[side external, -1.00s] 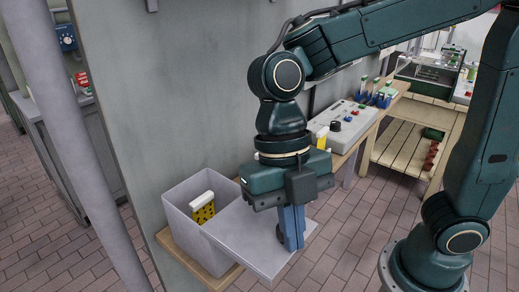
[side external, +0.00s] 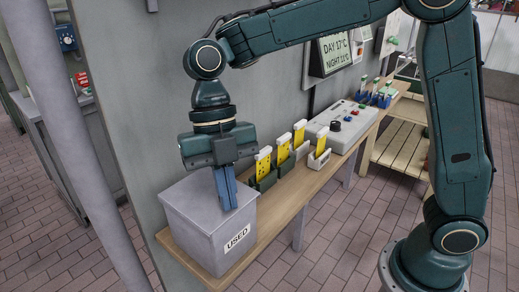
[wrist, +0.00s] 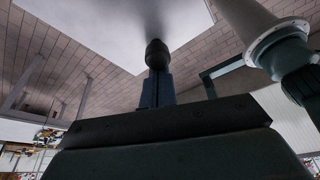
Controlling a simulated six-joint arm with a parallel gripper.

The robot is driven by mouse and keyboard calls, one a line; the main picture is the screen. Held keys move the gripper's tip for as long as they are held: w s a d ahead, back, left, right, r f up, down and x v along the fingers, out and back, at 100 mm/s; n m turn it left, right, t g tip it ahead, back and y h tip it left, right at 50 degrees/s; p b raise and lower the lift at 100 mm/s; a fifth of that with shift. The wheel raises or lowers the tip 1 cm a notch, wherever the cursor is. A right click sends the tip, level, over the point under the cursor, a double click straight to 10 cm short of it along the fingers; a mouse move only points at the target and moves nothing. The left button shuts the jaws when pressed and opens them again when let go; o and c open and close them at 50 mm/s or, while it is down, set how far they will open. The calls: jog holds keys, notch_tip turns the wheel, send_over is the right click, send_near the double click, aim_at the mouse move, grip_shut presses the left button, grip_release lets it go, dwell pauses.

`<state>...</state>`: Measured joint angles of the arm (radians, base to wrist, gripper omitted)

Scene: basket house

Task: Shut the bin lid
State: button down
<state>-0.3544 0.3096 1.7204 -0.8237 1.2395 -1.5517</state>
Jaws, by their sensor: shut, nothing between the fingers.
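The grey bin (side external: 205,235) stands at the near left end of the wooden shelf, with a "USED" label on its front. Its lid (side external: 188,192) lies flat across the top and looks shut, so the inside of the bin is hidden. My gripper (side external: 228,206) is shut and empty, its blue fingers pointing down at the right part of the lid. They look in contact with the lid or just above it; I cannot tell which. In the wrist view my gripper's fingers (wrist: 157,70) reach toward a pale flat surface, likely the lid (wrist: 95,25).
Yellow cards in holders (side external: 283,153) stand along the wooden shelf (side external: 275,205) to the right of the bin. A grey control box (side external: 340,125) and small bottles (side external: 375,93) are farther along. The wall (side external: 130,110) rises close behind the bin.

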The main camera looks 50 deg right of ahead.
jog(key=shift+w, duration=0.3)
jog(key=shift+s, duration=0.1)
jog(key=s+a, duration=0.2)
jog(key=s, duration=1.4)
jog(key=shift+v, duration=4.9)
jog(key=d+f+m+t+h, duration=0.1)
jog(key=d+m+t, duration=0.3)
jog(key=d+m, duration=0.7)
jog(key=d+f+m+t, duration=0.4)
jog(key=d+m, duration=0.7)
jog(key=m, duration=0.8)
jog(key=shift+s+f+m+t+h, duration=0.3)
jog(key=shift+s+t+h, duration=0.1)
jog(key=shift+s+t, duration=0.1)
